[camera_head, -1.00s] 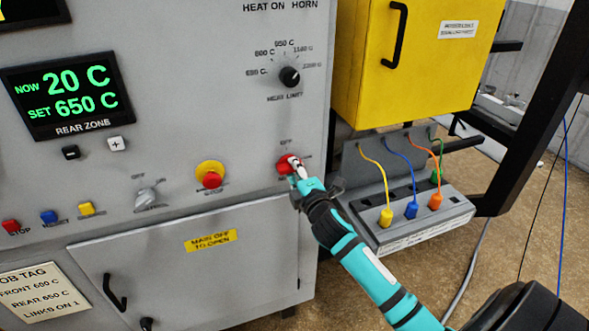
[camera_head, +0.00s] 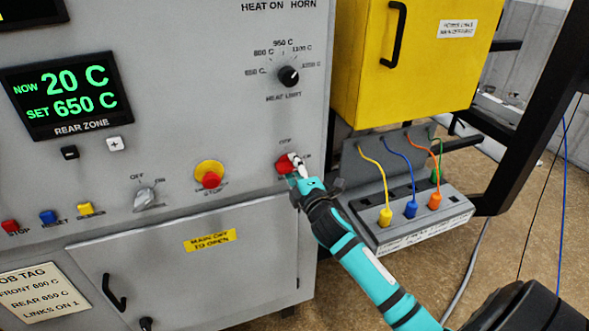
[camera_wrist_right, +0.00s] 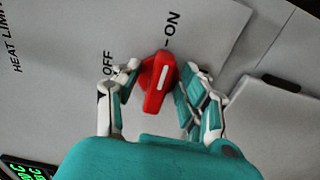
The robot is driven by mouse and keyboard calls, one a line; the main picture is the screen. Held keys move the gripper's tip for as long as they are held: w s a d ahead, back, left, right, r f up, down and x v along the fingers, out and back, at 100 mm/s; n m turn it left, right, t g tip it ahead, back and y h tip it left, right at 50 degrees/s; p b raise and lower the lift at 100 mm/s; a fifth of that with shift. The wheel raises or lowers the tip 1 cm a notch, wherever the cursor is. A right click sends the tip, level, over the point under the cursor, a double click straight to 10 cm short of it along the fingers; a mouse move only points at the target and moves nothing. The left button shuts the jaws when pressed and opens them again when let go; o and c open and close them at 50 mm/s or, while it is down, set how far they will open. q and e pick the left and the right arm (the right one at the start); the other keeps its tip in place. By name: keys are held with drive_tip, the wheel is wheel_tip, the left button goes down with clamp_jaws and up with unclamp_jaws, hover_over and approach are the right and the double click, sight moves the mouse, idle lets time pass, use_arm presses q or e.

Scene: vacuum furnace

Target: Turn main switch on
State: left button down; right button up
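The main switch is a red rotary knob (camera_head: 283,163) on the grey front panel, with OFF above it and ON at its right. In the right wrist view, the red knob (camera_wrist_right: 155,90) shows a white line pointing roughly toward the ON mark (camera_wrist_right: 172,30); the OFF label (camera_wrist_right: 107,63) is to its left. My right gripper (camera_head: 293,170) is at the knob. In its wrist view the fingers (camera_wrist_right: 158,80) stand spread on either side of the knob, with a small gap at the handle; contact at the fingertips is unclear. My left gripper is not in view.
A red emergency stop (camera_head: 211,180) on a yellow base and a grey selector (camera_head: 146,198) are left of the knob. The heat limit dial (camera_head: 289,76) is above. A yellow cabinet (camera_head: 415,60) and a box with coloured plugs (camera_head: 400,236) stand at right.

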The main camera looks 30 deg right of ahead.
drive_tip(key=shift+s+a, duration=0.1)
drive_tip(key=shift+s, duration=0.05)
drive_tip(key=v, duration=1.1)
drive_tip(key=shift+s, duration=0.35)
drive_tip(key=shift+f, duration=0.15)
drive_tip(key=s+a+f+m+g+y+b, duration=0.1)
drive_tip(key=s+f+m+g, duration=0.15)
drive_tip(key=f, duration=1.05)
drive_tip(key=s+a+f+m+g+y+b, duration=0.1)
drive_tip(key=s+f+g, duration=0.2)
drive_tip(key=f, duration=1)
drive_tip(key=s+a+f+m+g+y+b, duration=0.1)
drive_tip(key=s+f+m+g, duration=0.1)
drive_tip(key=f, duration=1.2)
drive_tip(key=s+a+f+m+g+b, duration=0.1)
drive_tip(key=s+a+f+m+g, duration=0.15)
drive_tip(key=s+f, duration=0.65)
drive_tip(key=s+a+f+m+g+b, duration=0.1)
drive_tip(key=s+a+f+m+g, duration=0.15)
drive_tip(key=s+f, duration=0.6)
drive_tip(key=s+a+f+m+g, duration=0.1)
drive_tip(key=s+a+f+g, duration=0.1)
drive_tip(key=s+f, duration=0.2)
drive_tip(key=s+a+f+m+g+y, duration=0.1)
drive_tip(key=s+f, duration=0.3)
drive_tip(key=s, duration=0.7)
drive_tip(key=shift+s+a+g+b, duration=0.3)
drive_tip(key=shift+a+g, duration=0.15)
drive_tip(key=shift+a, duration=0.05)
